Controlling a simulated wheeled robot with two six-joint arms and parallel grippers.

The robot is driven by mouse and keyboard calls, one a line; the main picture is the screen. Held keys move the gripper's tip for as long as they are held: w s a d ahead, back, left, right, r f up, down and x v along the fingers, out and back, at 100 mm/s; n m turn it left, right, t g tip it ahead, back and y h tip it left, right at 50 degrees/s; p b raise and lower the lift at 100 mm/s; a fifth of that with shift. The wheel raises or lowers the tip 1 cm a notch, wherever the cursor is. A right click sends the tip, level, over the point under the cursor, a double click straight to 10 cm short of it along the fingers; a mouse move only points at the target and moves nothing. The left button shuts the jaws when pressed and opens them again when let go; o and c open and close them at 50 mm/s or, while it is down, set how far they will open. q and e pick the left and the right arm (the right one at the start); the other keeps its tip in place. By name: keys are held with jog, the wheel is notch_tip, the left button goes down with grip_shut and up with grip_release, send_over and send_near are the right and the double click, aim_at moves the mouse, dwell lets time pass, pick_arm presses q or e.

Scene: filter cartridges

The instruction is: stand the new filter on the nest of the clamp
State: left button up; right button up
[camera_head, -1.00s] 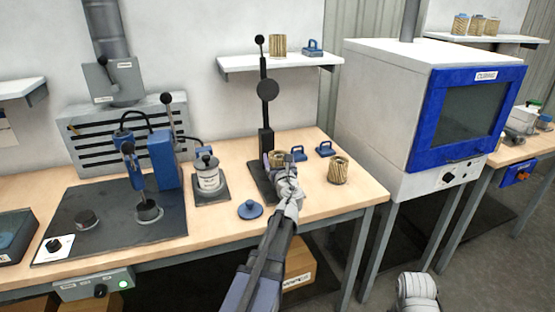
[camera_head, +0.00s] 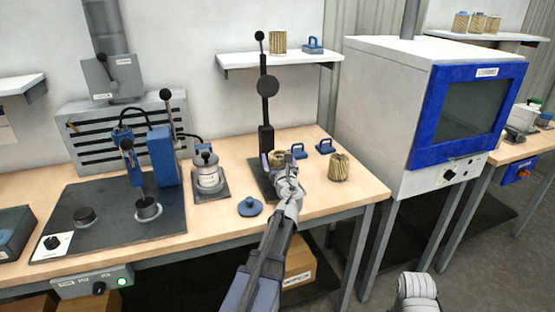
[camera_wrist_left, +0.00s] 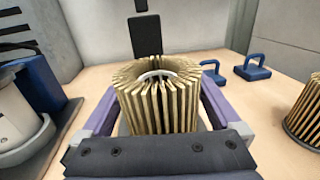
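The tan pleated filter (camera_head: 276,158) is at the clamp, close in front of its upright post (camera_head: 266,138). It looks upright, and its ring-shaped top shows in the left wrist view (camera_wrist_left: 158,95). My left gripper (camera_head: 285,172) is around this filter, with one purple finger on each side. The fingertips meet the filter's sides and look shut on it. The clamp's dark base (camera_head: 258,182) shows partly. The nest and the filter's lower end are hidden, so I cannot tell whether it rests there. My right gripper is not clearly seen.
A second pleated filter (camera_head: 339,167) stands on the bench to the right. Two blue handled blocks (camera_head: 298,150) (camera_head: 325,146) sit behind. A blue lid (camera_head: 250,206) lies to the left, near a white canister (camera_head: 207,175). Bare bench lies at the front right.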

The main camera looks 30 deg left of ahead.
pick_arm(q)
jog(key=v, duration=0.8)
jog(key=shift+w+a, duration=0.1)
dwell(0.5)
jog(key=x, duration=0.8)
jog(key=shift+r+p, duration=0.3)
jog(key=shift+f, duration=0.2)
